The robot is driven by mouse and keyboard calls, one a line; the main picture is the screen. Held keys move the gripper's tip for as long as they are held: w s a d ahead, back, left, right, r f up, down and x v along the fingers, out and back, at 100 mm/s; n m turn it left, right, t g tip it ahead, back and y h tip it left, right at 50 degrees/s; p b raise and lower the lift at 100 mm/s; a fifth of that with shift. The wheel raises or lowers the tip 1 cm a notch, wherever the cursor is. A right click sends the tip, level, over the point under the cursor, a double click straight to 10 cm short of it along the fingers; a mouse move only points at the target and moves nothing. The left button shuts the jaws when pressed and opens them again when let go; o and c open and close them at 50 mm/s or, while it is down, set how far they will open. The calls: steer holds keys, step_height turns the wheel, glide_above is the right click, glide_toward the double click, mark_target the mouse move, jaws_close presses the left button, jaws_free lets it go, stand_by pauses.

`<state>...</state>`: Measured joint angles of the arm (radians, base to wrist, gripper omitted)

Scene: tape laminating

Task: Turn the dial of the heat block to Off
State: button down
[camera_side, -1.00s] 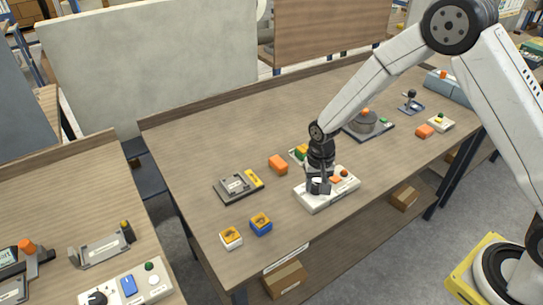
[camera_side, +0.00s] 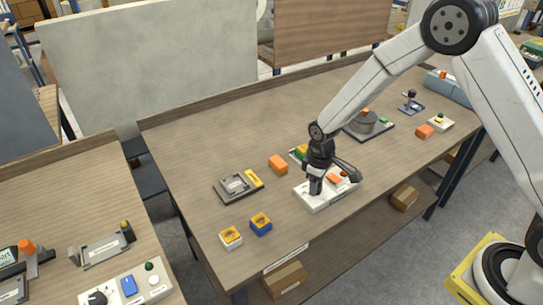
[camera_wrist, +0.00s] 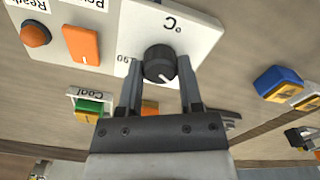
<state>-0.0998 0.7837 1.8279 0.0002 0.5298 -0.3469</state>
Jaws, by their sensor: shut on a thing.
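The heat block (camera_side: 318,203) is a white box on the table, seen below my gripper in the side view; its white top (camera_wrist: 205,30) shows in the wrist view. Its black round dial (camera_wrist: 159,64) has a white pointer line, which points down and slightly right in the wrist view, and a "°C" print beside it. My gripper (camera_wrist: 161,84) is shut on the dial, one finger on each side. In the side view my gripper (camera_side: 316,188) points down at the block's left part and hides the dial. An "Off" mark cannot be made out.
An orange switch (camera_wrist: 81,44) and a red-orange round lamp (camera_wrist: 35,33) sit on the same block. An orange block (camera_side: 278,164), a grey fixture (camera_side: 237,188), and blue (camera_side: 261,224) and white (camera_side: 231,238) blocks stand nearby.

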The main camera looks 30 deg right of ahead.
steer(key=shift+n, duration=0.8)
steer(key=shift+c, duration=1.3)
jaws_free()
steer(key=shift+r, duration=0.15)
steer(key=shift+r, duration=3.8)
steer(key=shift+s+r, duration=0.1)
